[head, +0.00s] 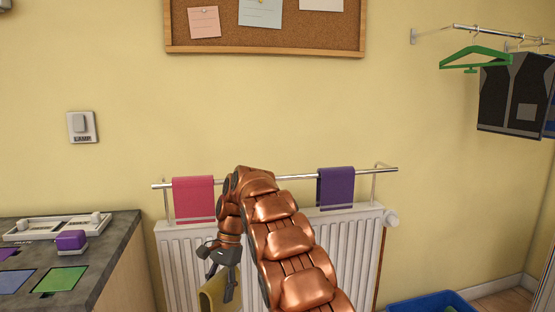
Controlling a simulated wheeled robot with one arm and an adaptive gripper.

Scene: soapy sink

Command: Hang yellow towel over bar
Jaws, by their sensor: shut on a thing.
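A metal bar (300,177) runs above the white radiator (345,245). A pink towel (193,199) hangs over the bar on the left and a purple towel (336,187) hangs over it right of the middle. My gripper (222,285) points downward in front of the radiator, below the bar's height in the picture. It is shut on the yellow towel (212,296), which hangs from the fingers. The towel's lower part is cut off by the bottom edge. My arm hides the middle of the bar.
A counter (115,245) at the left bears a white tray (55,228), a purple block (71,240) and coloured squares. A blue bin (432,303) stands on the floor. A rail (490,32) with a green hanger (475,56) is at upper right.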

